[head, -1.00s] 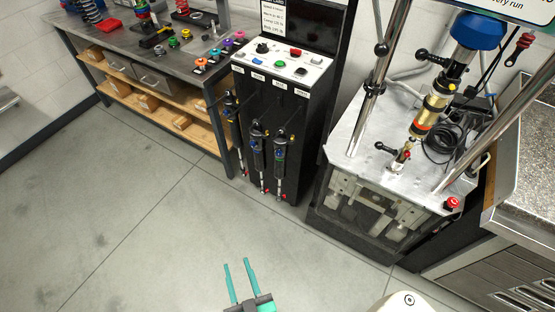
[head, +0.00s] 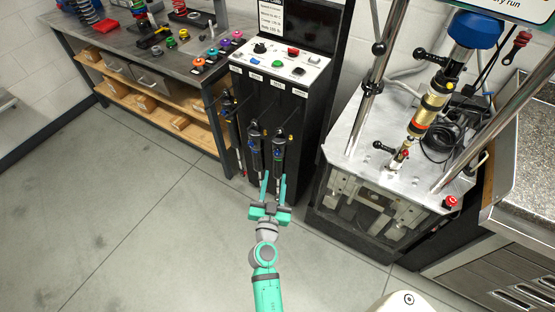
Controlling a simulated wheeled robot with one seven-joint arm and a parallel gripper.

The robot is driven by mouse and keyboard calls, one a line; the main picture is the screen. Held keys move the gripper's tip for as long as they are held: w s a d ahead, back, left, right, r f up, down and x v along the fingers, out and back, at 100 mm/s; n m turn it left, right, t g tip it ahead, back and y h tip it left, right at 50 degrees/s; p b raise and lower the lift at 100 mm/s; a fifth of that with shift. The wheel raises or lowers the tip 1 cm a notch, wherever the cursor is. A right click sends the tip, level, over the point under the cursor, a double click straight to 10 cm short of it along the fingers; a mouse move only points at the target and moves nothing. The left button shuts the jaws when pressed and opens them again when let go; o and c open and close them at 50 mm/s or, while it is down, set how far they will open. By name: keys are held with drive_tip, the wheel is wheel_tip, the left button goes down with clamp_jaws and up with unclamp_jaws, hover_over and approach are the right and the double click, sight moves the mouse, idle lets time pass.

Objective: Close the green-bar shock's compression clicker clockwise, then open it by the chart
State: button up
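Several slim dark shocks hang on the front of a black cabinet (head: 300,125): a left one (head: 231,120), a middle one (head: 255,150) and a right one (head: 279,150). Small coloured parts show on them, but I cannot tell which has the green bar or make out its clicker. My teal gripper (head: 274,176) is open, its two fingers apart and pointing up at the lower ends of the middle and right shocks. It looks empty. The fingers partly cover those lower ends, and I cannot tell whether they touch. A white notice (head: 271,16) above the cabinet has text too small to read.
Knobs and buttons sit on the cabinet's white top panel (head: 282,62). The dyno (head: 365,150) stands to the right, with a gold-bodied shock (head: 432,104) mounted and a red button (head: 449,202). A workbench (head: 185,60) is at the left. The floor (head: 130,220) is clear.

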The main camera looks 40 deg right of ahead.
sight(278, 155)
drive_tip(key=x, duration=0.9)
drive_tip(key=shift+c, duration=0.2)
clamp_jaws()
